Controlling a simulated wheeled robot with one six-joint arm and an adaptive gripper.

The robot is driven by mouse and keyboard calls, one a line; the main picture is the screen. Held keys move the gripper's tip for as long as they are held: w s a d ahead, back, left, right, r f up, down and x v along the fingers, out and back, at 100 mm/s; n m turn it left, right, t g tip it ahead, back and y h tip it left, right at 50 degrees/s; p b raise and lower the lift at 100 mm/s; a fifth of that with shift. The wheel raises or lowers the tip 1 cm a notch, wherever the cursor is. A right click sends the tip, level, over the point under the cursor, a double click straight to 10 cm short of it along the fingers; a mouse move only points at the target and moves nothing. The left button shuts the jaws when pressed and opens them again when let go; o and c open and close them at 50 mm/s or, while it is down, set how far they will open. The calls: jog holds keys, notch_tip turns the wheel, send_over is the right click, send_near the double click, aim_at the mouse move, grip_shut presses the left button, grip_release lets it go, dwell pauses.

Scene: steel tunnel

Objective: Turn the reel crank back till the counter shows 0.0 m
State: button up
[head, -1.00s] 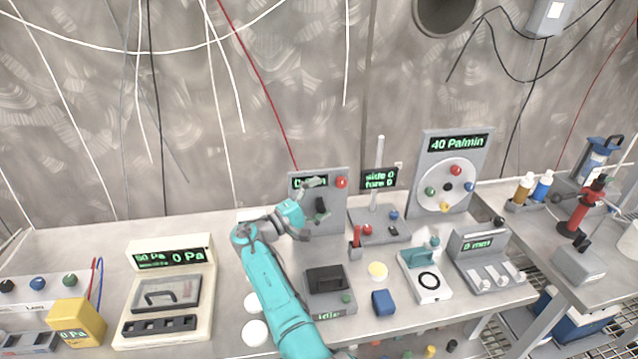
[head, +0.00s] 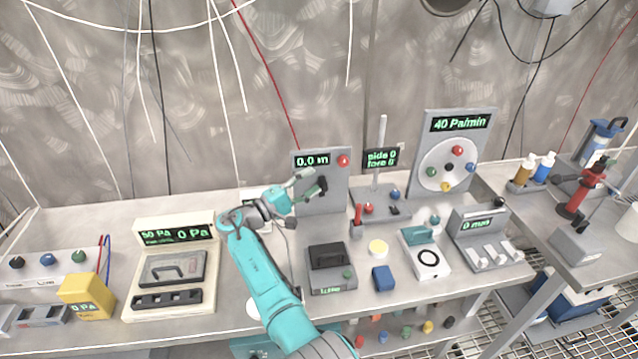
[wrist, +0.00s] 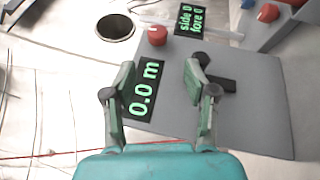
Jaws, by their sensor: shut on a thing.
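The reel unit is a grey upright panel (head: 335,205) at the back of the bench. Its counter (head: 311,160) shows 0.0 m, also readable in the wrist view (wrist: 146,90).
A post with a small display (head: 381,158) stands right of the reel, with a dial panel (head: 460,125) beyond. A grey box with a black top (head: 330,257) and a blue block (head: 383,278) are in front. A yellow meter (head: 86,293) is at left.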

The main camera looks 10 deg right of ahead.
jog(key=s+a+f, duration=0.3)
jog(key=a+f, duration=0.1)
jog(key=a, duration=0.2)
jog(key=shift+f, duration=0.2)
dwell(0.7)
dwell(0.5)
